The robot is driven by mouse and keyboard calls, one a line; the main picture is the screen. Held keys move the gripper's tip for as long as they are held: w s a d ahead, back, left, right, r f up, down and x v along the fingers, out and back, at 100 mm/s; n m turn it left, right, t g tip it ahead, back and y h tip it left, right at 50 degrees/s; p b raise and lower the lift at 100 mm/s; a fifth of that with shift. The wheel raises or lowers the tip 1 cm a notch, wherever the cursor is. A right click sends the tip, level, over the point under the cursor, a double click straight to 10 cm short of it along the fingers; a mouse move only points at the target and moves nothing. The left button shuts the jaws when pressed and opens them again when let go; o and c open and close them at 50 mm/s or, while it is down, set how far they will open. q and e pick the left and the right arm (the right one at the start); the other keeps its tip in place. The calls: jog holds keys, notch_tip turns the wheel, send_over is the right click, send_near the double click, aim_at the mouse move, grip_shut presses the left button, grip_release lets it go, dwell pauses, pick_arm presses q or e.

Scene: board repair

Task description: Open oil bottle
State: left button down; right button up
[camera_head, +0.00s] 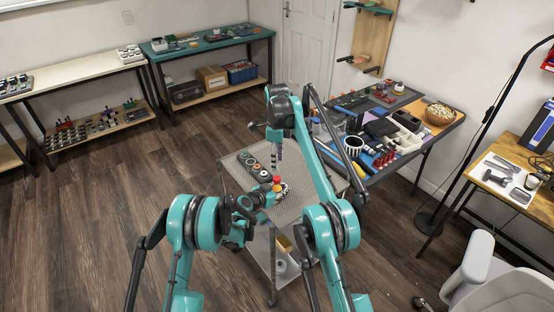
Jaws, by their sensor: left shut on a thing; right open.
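A small bottle with a red and orange top (277,182), which looks like the oil bottle, stands at the front of a grey cart top (310,203). My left gripper (270,195) comes in low from the left and is shut on it. Its fingers and the bottle's lower body are small and partly hidden. My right gripper (273,165) is open and points down above the cart, a little above and left of the red top. I cannot tell whether it touches anything.
A dark tray (252,165) with several round pieces lies on the cart, left of the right gripper. A crowded workbench (385,135) stands behind on the right. An office chair (485,270) is at the lower right. The wooden floor (110,190) on the left is clear.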

aim_at(277, 178)
jog(key=m, duration=0.2)
jog(key=shift+m, duration=0.3)
jog(key=shift+f+m, duration=0.25)
jog(key=shift+m, duration=0.15)
notch_tip(277, 178, down, 8)
jog(key=shift+r, duration=0.25)
grip_shut()
